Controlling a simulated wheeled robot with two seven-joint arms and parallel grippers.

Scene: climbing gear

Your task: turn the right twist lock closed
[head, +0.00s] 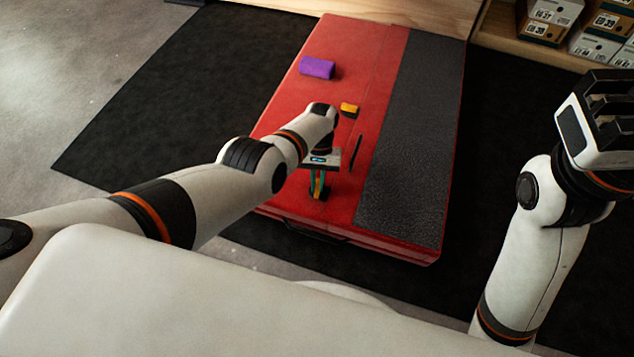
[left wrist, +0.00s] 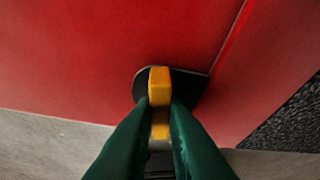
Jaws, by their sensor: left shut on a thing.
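My left gripper (head: 318,195) is low at the near part of the red pad (head: 350,50). In the left wrist view, its green fingers (left wrist: 159,115) are shut on a yellow twist-lock tab (left wrist: 159,85). The tab stands over a dark rounded base (left wrist: 190,82) on the red surface. The fingers hide the tab's lower sides, and I cannot tell whether the lock is closed. My right gripper (head: 604,115) is raised at the right edge of the head view, away from the pad; its jaw opening is unclear.
A purple block (head: 317,67), a small yellow block (head: 349,109) and a thin black stick (head: 355,150) lie on the pad. A dark grey strip (head: 410,150) runs along its right side. Shelved boxes (head: 597,47) stand at the back right.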

